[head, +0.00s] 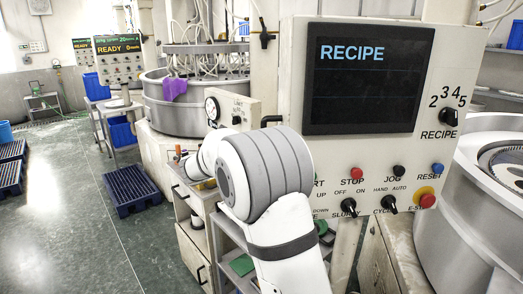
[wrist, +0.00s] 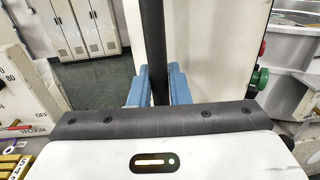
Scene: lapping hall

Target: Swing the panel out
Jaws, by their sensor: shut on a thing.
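The cream control panel (head: 345,149) fills the right of the head view. It has a dark screen reading RECIPE and a row of knobs and buttons below. My arm crosses in front of its lower left part and hides some labels. In the wrist view, a pale upright face (wrist: 210,50), apparently the panel's, stands behind a dark vertical bar (wrist: 153,40). My gripper (wrist: 157,88) has its blue fingers on both sides of this bar and is shut on it. In the head view the gripper is hidden behind the arm.
A round lapping machine (head: 485,190) stands close at the panel's right. A drawer cart (head: 193,225) is beside my arm. Blue pallets (head: 137,192) lie on the floor, which is open at the left (head: 70,225). Grey lockers (wrist: 85,28) show in the wrist view.

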